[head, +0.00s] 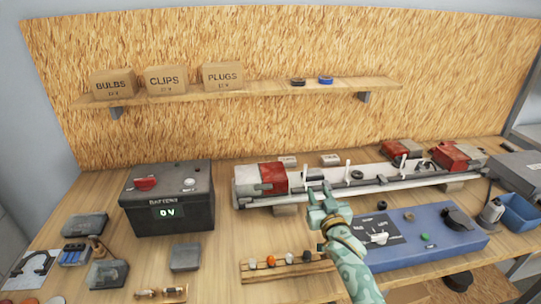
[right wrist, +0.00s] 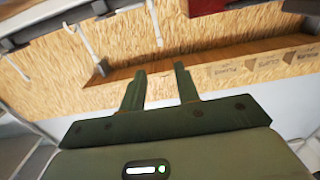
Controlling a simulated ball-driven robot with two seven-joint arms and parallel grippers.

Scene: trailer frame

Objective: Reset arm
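My right gripper (head: 319,190) is raised over the workbench, in front of the white trailer frame bar (head: 400,176). Its green fingers also show in the right wrist view (right wrist: 159,72), apart with nothing between them. That view looks past the fingers toward the board wall and shelf. In the head view the right arm comes up from the bottom and hides part of the bench. My left gripper is in neither view.
A blue panel (head: 455,243) and a wooden rack (head: 287,272) of small parts flank my right arm. Labelled boxes sit on the wall shelf (head: 360,86). Small grey boxes lie at the front left.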

